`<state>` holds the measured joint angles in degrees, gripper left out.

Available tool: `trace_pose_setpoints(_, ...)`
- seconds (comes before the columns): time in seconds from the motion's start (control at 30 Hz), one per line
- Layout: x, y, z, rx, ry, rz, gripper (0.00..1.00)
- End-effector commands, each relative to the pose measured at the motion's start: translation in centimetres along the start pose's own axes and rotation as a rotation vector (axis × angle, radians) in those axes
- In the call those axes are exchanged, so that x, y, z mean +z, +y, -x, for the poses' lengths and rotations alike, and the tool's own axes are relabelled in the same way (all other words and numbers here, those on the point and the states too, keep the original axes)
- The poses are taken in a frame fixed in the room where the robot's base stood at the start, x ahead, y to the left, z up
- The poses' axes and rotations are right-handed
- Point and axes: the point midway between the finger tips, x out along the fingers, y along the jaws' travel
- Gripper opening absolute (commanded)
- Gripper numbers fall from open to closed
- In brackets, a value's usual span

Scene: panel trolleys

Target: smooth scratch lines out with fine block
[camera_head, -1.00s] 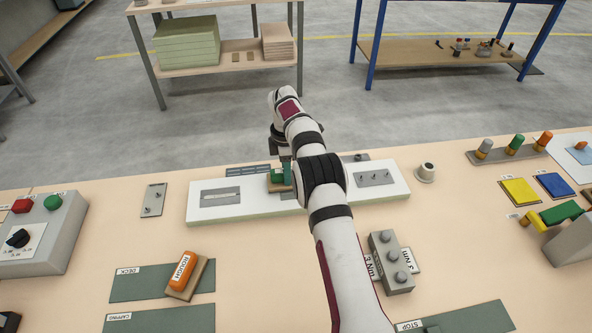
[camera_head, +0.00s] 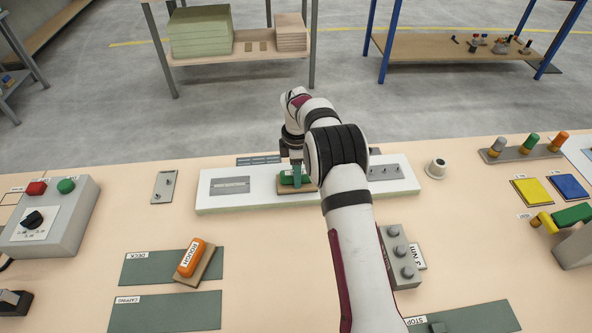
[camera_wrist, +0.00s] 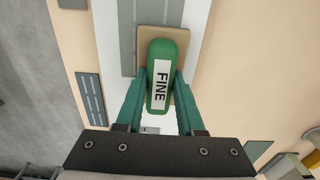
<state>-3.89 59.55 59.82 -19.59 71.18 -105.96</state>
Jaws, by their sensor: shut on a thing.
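My gripper (camera_head: 297,174) is shut on the green fine block (camera_wrist: 167,62), whose white label reads FINE. Its green fingers grip the handle from both sides, and a tan pad shows beneath. The block (camera_head: 287,181) is over the middle of a long white panel (camera_head: 228,206); I cannot tell whether its pad touches. A grey plate (camera_head: 230,186) with a pale line across it lies on the panel's left part. Another grey plate with small marks (camera_head: 391,172) lies on the right part. Any scratches under the block are hidden, and my arm covers part of the panel.
An orange ROUGH block (camera_head: 191,257) lies on the DECK mat (camera_head: 140,269). A switch box (camera_head: 55,225) stands left. A grey box with knobs (camera_head: 399,258) stands near my arm. Coloured pads (camera_head: 532,192) and capped markers (camera_head: 531,143) lie right. The bench's front middle is clear.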

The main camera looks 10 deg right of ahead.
Motion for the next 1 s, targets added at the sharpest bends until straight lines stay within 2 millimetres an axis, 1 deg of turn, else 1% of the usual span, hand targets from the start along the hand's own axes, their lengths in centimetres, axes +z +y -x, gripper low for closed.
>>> trace_pose_setpoints(0.17,0.5,0.0,0.0,0.0,0.0,-0.001,0.0)
trace_pose_setpoints(0.8,6.8,0.0,-0.4,-0.003,-0.001,-0.001,0.0)
trace_pose_setpoints(0.9,7.3,-0.1,-0.5,-0.004,-0.001,0.0,0.0)
trace_pose_setpoints(1.0,7.4,-0.1,-0.5,-0.005,-0.002,0.001,0.0)
